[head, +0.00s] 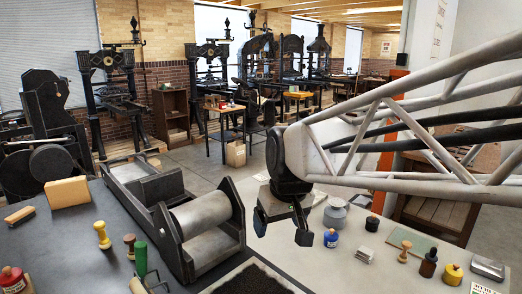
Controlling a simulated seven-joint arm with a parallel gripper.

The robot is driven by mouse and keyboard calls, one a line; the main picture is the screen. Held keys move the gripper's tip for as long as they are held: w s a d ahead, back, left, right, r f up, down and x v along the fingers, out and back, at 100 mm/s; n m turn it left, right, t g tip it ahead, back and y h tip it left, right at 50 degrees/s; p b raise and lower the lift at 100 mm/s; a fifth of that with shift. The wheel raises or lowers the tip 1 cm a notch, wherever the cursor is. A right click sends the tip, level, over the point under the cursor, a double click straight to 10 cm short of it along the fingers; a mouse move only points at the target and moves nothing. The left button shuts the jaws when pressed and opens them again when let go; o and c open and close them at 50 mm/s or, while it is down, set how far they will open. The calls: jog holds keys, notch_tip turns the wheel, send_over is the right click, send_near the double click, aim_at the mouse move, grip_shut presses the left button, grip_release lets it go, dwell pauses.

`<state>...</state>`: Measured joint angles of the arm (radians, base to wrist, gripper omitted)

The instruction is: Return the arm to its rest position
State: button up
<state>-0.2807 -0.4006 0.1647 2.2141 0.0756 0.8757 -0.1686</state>
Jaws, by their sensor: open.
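My gripper (283,232) hangs from my white lattice arm, which reaches in from the right in the head view. Its two dark fingers are spread apart with nothing between them. It is above the table (345,270), just right of the grey roller press (205,230). A blue bottle (331,239) stands close to the right finger. How high the fingers are above the table I cannot tell exactly.
Right of my gripper are a grey lidded jar (335,213), a dark bottle (428,264), a yellow jar (452,275) and a green mat (411,244). A dark textured tray (252,280) lies in front. Stamps and a wooden block (66,192) are at left.

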jog(key=s+d+f+m, duration=0.2)
jog(key=s+d+f, duration=0.1)
jog(key=s+d, duration=0.4)
jog(key=s+d+f+m+h, duration=0.1)
jog(key=s+d+f+m, duration=0.2)
jog(key=s+d, duration=0.4)
jog(key=shift+s+d+f+h, duration=0.2)
jog(key=shift+s+d+h, duration=0.15)
jog(key=shift+s, duration=0.8)
